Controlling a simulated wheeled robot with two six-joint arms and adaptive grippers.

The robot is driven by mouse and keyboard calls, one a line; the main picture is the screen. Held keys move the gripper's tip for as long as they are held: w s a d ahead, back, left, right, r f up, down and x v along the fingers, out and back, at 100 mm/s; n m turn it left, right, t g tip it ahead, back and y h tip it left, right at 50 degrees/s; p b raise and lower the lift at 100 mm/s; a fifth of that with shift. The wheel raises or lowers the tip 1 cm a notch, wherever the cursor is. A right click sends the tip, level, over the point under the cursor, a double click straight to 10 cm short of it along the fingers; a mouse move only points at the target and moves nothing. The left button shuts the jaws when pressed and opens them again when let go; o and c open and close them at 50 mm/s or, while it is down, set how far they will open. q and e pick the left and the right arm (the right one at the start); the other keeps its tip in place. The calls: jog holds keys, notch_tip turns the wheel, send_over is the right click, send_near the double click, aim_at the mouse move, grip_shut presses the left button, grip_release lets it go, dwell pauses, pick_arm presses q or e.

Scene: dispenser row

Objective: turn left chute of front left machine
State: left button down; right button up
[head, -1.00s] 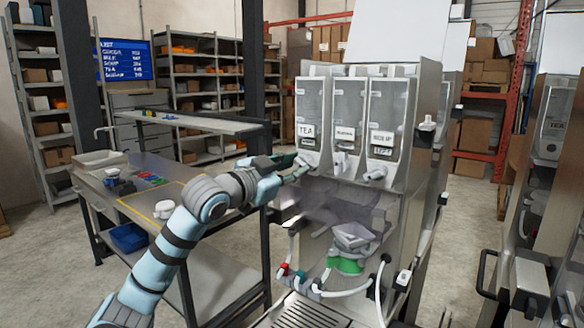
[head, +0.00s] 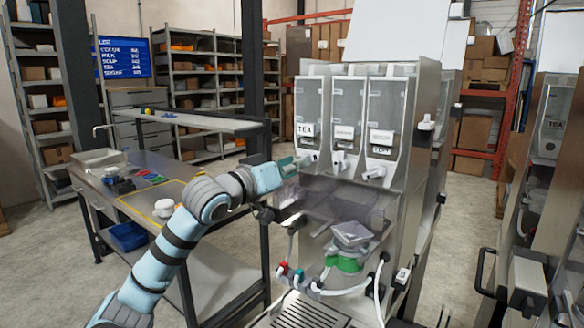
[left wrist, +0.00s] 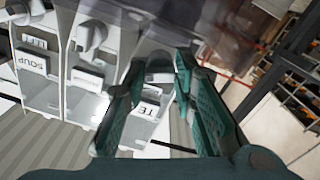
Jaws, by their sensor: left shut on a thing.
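The front left machine (head: 425,165) has three clear canisters in a row. The left one (head: 310,105) has a TEA label, and its white left chute (head: 309,156) juts out below. My left gripper (head: 300,163) is at that chute, coming from the left. In the left wrist view the teal fingers (left wrist: 160,80) are shut on the left chute (left wrist: 160,66), beside the TEA label. The fingers hide part of the chute, so its exact angle is hard to tell. The middle chute (head: 339,163) and right chute (head: 374,171) are free. My right gripper is not in view.
Below the chutes are a smoky clear cover (head: 335,200), a grey hopper over a green ring (head: 345,263) and a drip grille (head: 310,312). A steel table (head: 150,205) stands left. Another machine (head: 545,190) stands right, across a gap of floor.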

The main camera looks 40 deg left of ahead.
pick_arm(q)
jog(key=shift+d+r+n+b, duration=0.1)
jog(key=shift+n+b, duration=0.5)
jog(key=shift+n, duration=2.75)
jog(key=shift+r+n+b, duration=0.1)
jog(key=shift+n+b, duration=0.5)
jog(key=shift+n, duration=2.75)
jog(key=c, duration=1.3)
grip_release()
